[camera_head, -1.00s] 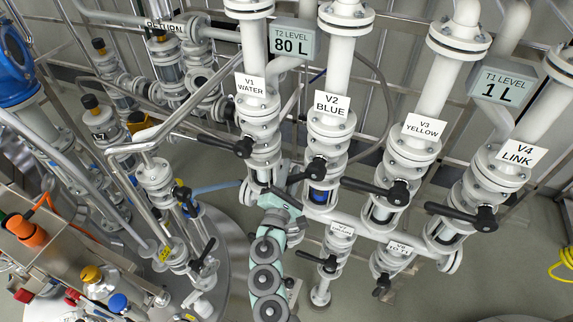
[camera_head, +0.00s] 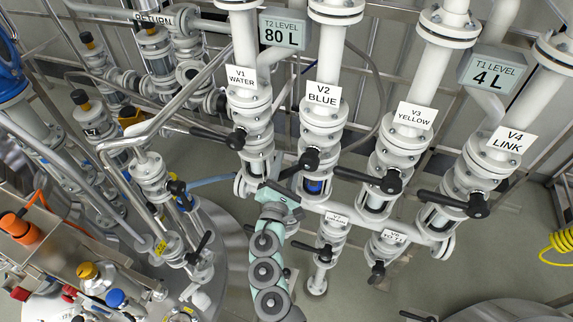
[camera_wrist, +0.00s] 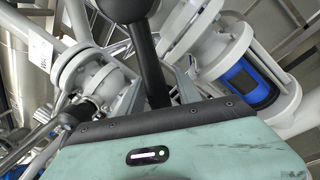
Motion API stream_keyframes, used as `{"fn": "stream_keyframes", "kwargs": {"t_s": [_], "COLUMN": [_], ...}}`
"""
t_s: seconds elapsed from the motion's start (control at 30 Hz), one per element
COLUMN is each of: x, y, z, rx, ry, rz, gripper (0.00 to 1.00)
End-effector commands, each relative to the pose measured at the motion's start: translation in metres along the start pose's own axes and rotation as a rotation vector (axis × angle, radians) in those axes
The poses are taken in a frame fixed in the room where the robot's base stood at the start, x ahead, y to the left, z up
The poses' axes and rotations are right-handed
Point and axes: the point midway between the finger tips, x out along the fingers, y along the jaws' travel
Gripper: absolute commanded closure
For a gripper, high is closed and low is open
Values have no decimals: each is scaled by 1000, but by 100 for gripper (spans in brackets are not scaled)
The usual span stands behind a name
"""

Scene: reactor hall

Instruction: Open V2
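Valve V2 (camera_head: 322,117) is a white pipe valve labelled "V2 BLUE", with blue in its sight glass (camera_head: 314,187). My gripper (camera_head: 281,186) is at the lever's outer end. In the wrist view the lever (camera_wrist: 150,60) runs down between the two grey fingers of my gripper (camera_wrist: 158,92), which appear spread with gaps on both sides. The far end of the lever is hidden by the gripper body. The blue sight glass also shows at right (camera_wrist: 248,82).
V1 (camera_head: 241,78) stands close to the left, with V3 (camera_head: 414,116) and V4 (camera_head: 507,140) to the right. T2's display (camera_head: 284,30) reads 80 L; T1's display (camera_head: 494,75) reads 4 L.

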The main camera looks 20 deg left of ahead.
Motion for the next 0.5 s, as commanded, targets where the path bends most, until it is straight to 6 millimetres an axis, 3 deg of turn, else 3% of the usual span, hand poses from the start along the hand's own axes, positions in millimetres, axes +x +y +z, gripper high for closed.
{"fn": "stream_keyframes", "kwargs": {"t_s": [0.3,0.5], "x": [-2,-22], "y": [1,1], "z": [0,-1], "rx": [-1,-2], "ry": [-1,1], "rz": [3,5], "gripper": [58,58]}}
